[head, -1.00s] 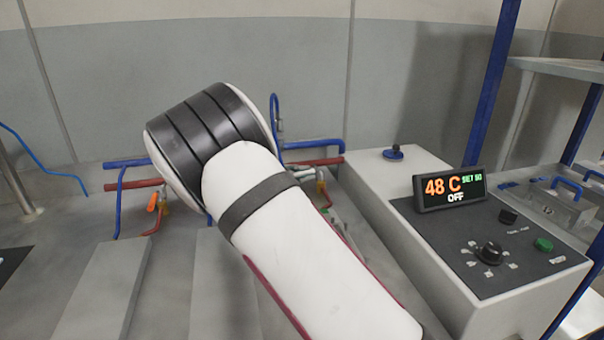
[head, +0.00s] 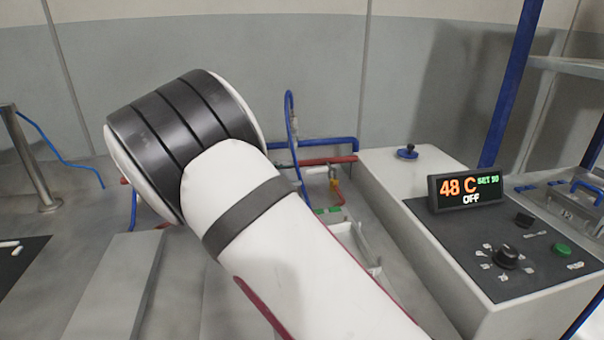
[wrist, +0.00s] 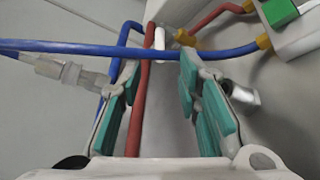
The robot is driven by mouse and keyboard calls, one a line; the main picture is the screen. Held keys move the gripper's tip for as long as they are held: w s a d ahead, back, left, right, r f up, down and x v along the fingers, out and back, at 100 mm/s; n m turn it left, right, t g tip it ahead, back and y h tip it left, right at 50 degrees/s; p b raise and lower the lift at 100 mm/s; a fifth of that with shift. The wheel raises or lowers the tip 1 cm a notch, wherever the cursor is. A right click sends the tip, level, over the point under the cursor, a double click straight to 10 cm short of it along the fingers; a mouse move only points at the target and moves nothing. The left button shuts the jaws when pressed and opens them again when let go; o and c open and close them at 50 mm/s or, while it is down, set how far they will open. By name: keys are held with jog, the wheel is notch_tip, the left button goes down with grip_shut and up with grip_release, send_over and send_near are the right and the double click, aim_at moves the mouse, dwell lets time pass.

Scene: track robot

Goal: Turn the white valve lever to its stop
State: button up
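A short white bar, which looks like the white valve lever (wrist: 159,38), shows in the wrist view just beyond the fingertips, near the top centre. Its valve body is not clear. My gripper (wrist: 160,66) is open, with its teal-padded fingers on either side of a red pipe (wrist: 138,105). A blue pipe (wrist: 155,52) crosses near the fingertips. I cannot tell whether the fingers touch the pipes.
The control box (head: 400,165) stands at the right, with a display (head: 466,190) reading 48 C and OFF. A blue hose loop (head: 290,125) rises behind my arm. In the wrist view, metal fittings (wrist: 240,92) lie close outside the right finger, and a green block (wrist: 279,12) sits at top right.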

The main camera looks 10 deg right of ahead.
jog(key=shift+v, duration=1.2)
jog(key=c, duration=0.3)
jog(key=shift+d+g, duration=0.3)
jog(key=shift+d, duration=0.1)
grip_shut()
jog(key=d+m+g, duration=0.1)
jog(key=d, duration=0.1)
jog(key=s+d+m+g+y+p, duration=0.1)
jog(key=d, duration=0.1)
jog(key=shift+s, duration=0.2)
jog(key=d+m+g+y+p, duration=0.1)
jog(key=y, duration=0.1)
jog(key=d+m+g+y+p, duration=0.2)
jog(key=shift+s+d+f+y, duration=0.2)
jog(key=shift+s+y, duration=0.2)
jog(key=w+d+r+m+t+y+p, duration=0.3)
jog(key=w+r+m+y+p, duration=0.25)
jog(key=r+y, duration=0.35)
jog(key=w+b+x, duration=0.1)
jog(key=x, duration=0.8)
jog(key=shift+h, duration=0.3)
